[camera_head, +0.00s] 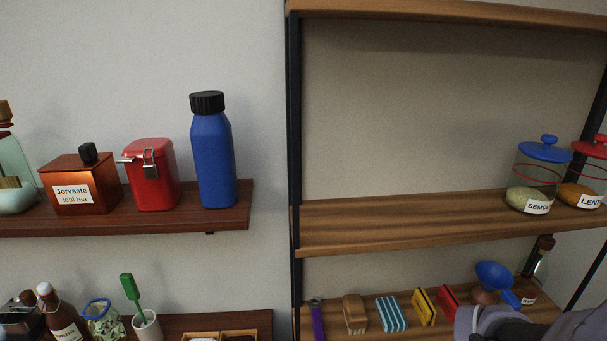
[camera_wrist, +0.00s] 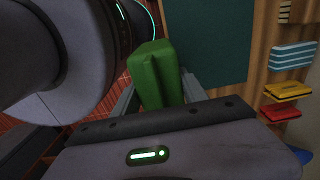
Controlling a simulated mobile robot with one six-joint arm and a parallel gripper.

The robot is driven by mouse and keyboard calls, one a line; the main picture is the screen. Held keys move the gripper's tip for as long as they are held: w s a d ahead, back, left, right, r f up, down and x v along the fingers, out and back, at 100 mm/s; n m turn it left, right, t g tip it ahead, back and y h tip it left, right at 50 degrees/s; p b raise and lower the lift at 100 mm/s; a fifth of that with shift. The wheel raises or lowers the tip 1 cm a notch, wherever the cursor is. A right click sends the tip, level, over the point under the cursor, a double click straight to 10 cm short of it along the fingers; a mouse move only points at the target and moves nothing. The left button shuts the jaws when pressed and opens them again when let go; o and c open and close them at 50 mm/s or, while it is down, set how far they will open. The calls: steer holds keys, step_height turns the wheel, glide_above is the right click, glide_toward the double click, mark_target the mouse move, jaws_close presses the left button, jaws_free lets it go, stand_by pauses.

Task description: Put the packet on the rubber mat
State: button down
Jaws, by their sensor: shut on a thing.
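A green packet (camera_wrist: 155,75) stands between the two fingers of my gripper (camera_wrist: 158,92) in the wrist view. The fingers press on it from both sides, and its lower part is hidden behind the gripper body. A flat dark green rectangle (camera_wrist: 207,40), which looks like the rubber mat, lies beyond the packet, to its upper right in the wrist view. The packet appears apart from it, but the gap cannot be judged. Neither the packet nor the mat can be made out in the head view.
A wooden shelf holds a striped blue block (camera_head: 391,314), a yellow item (camera_head: 423,307), a red item (camera_head: 449,299) and a blue funnel (camera_head: 494,276). The middle wooden shelf (camera_head: 400,222) is bare on its left, with jars at right. A blue bottle (camera_head: 213,155) stands on the left shelf.

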steer(key=w+d+f+b, duration=0.1)
steer(key=w+f, duration=0.1)
steer(key=w, duration=0.4)
steer(key=w+f+b, duration=0.2)
steer(key=w, duration=0.4)
steer(key=shift+w+d+f, duration=0.35)
steer(key=shift+w, duration=0.05)
steer(key=c, duration=0.6)
jaws_free()
step_height(320, 180, up, 12)
steer(key=p, duration=0.5)
steer(key=s+a+r+n+t+y, duration=0.2)
steer(key=s+a+r+n+t, duration=0.3)
steer(key=s+a+r+n, duration=0.6)
steer(key=a+n, duration=0.2)
steer(key=a, duration=0.1)
steer(key=shift+a+r+t, duration=0.25)
steer(key=shift+a+t, duration=0.05)
steer(key=shift+t, duration=0.1)
